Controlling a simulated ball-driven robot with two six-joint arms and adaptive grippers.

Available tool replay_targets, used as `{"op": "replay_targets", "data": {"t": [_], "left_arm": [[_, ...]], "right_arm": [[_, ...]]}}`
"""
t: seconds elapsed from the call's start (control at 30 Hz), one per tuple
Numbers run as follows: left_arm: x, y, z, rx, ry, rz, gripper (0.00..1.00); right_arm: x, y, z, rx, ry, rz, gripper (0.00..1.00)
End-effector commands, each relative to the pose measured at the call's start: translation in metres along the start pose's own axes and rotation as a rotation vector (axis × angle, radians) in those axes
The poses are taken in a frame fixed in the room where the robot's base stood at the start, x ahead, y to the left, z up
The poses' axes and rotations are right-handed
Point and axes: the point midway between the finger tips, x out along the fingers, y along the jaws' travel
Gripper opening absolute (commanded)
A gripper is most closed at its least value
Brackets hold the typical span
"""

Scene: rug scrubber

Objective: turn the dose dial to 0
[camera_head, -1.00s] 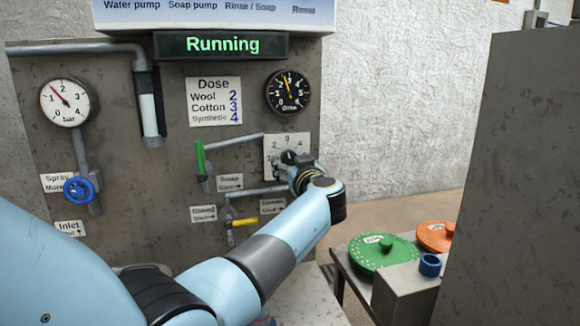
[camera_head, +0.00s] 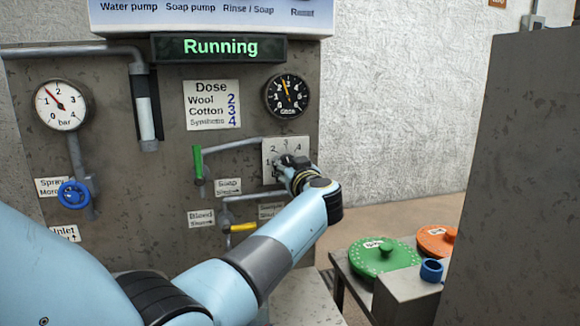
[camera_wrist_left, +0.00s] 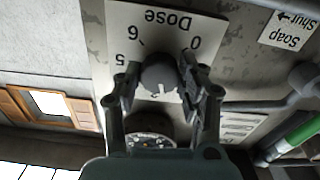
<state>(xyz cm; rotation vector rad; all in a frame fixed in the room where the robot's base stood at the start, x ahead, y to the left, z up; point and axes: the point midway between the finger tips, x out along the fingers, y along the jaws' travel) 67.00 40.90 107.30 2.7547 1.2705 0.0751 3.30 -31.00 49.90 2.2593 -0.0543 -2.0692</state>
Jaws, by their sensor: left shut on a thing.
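The dose dial (camera_wrist_left: 158,78) is a dark grey round knob on a white number plate (camera_wrist_left: 165,18). The plate appears upside down in the left wrist view, with 5, 6, 0 and "Dose" legible. A pale mark shows on the knob's side away from "Dose", but I cannot read its exact number. My left gripper (camera_wrist_left: 155,72) is shut on the knob, one finger on each side. In the head view, my left gripper (camera_head: 283,170) covers the knob and the lower part of the plate; 2, 3 and 4 show above it. My right gripper is not in view.
A black dose gauge (camera_head: 287,97) above the plate has its orange needle near 3. A dose chart (camera_head: 212,105) lists wool 2, cotton 3, synthetic 4. A green lever (camera_head: 198,163) and yellow lever (camera_head: 243,227) are close left. Lidded containers (camera_head: 385,255) stand at right.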

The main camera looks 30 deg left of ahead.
Motion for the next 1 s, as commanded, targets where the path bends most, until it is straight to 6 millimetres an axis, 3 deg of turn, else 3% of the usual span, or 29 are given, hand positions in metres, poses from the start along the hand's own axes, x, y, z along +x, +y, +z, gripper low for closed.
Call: {"op": "replay_targets", "data": {"t": [0.37, 1.0], "left_arm": [[-0.001, 0.000, -0.001, -0.140, -0.002, 0.001, 0.07], [-0.001, 0.001, 0.001, -0.729, -0.003, -0.001, 0.07]], "right_arm": [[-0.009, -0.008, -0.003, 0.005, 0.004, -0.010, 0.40], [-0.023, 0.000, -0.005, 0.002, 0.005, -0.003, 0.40]]}}
